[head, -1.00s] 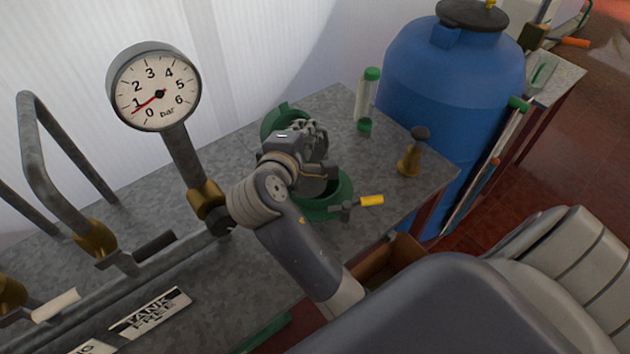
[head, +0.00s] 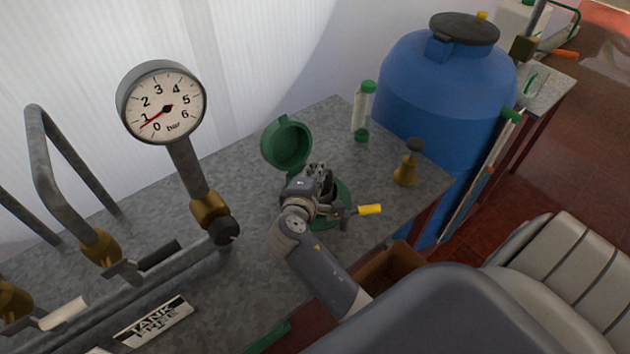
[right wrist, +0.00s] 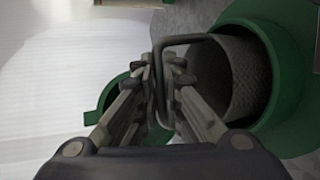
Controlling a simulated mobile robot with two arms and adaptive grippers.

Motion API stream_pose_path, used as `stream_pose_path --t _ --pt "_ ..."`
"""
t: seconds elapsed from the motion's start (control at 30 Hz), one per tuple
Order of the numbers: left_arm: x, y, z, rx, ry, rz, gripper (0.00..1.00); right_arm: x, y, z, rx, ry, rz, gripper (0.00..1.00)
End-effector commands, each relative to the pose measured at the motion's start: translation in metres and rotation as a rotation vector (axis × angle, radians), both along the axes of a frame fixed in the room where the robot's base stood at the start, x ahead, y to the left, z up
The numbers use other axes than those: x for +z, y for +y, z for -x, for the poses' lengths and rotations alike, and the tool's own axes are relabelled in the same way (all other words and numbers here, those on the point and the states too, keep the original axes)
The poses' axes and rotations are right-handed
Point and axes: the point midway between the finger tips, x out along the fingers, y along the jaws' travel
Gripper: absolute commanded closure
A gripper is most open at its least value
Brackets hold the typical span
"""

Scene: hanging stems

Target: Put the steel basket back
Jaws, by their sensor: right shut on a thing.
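In the head view my right gripper (head: 324,186) is over the green housing (head: 343,217) on the grey bench and hides most of its mouth. The housing's round green lid (head: 287,145) stands open behind it. In the right wrist view my right gripper (right wrist: 161,80) is shut on the thin dark wire handle of the steel basket (right wrist: 238,72). The basket is a grey mesh cylinder, and the green rim of the housing (right wrist: 287,105) curves around it. How deep it sits I cannot tell. My left gripper is not in view.
A yellow-handled valve (head: 368,210) sticks out beside the housing. A brass fitting (head: 406,166) and a clear green-capped tube (head: 363,108) stand farther right. A pressure gauge (head: 162,102) on pipework rises at left. A blue tank (head: 450,90) stands beyond the bench.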

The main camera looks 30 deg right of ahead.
Motion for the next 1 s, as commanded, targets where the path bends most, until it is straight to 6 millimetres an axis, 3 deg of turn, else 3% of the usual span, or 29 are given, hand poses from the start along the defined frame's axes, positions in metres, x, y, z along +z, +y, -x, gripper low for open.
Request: stream_pose_path --t 0.27,0.67,0.7,0.77,1.0 --pt "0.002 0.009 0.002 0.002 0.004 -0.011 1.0 -0.035 0.0 0.0 0.0 0.002 0.002 1.0" --pt "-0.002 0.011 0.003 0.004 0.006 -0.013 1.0 -0.042 0.0 0.0 0.0 0.0 0.0 1.0" --pt "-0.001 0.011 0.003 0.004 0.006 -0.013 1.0 -0.041 0.0 0.0 0.0 0.001 -0.001 0.85" --pt "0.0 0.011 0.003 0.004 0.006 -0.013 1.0 -0.041 0.0 0.0 0.0 0.001 -0.001 0.72" --pt "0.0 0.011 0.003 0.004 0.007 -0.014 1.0 -0.041 0.0 0.0 0.0 0.001 -0.001 0.72"
